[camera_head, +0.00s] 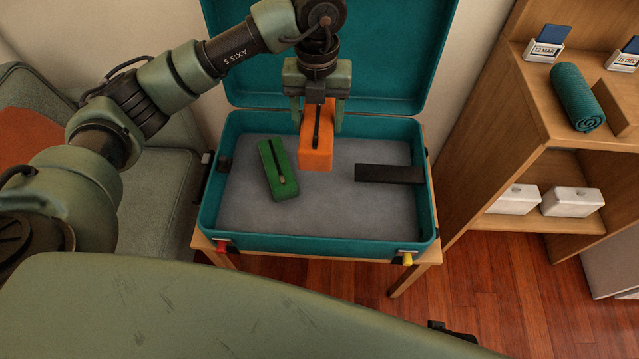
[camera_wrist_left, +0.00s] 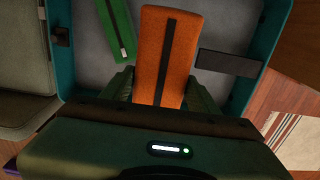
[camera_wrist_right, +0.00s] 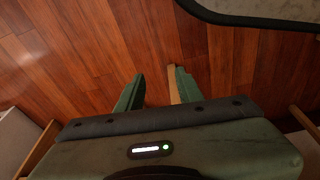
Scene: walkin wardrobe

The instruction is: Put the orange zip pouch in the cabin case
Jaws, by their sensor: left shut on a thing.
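The orange zip pouch (camera_head: 316,152) hangs below my left gripper (camera_head: 319,116), whose fingers are shut on its two sides. It is over the inside of the open teal cabin case (camera_head: 321,246); I cannot tell whether its lower end touches the grey lining. In the left wrist view, the orange pouch (camera_wrist_left: 166,60) lies between the fingers of the left gripper (camera_wrist_left: 160,88). My right gripper (camera_wrist_right: 158,85) shows only in the right wrist view, with its fingers apart and nothing between them, above the wooden floor.
Inside the case lie a green zip pouch (camera_head: 277,170) at left and a flat black item (camera_head: 389,174) at right. The case stands on a wooden stand (camera_head: 428,256). A shelf unit at right holds a rolled teal towel (camera_head: 577,97) and white boxes (camera_head: 572,202). A grey armchair (camera_head: 165,190) stands at left.

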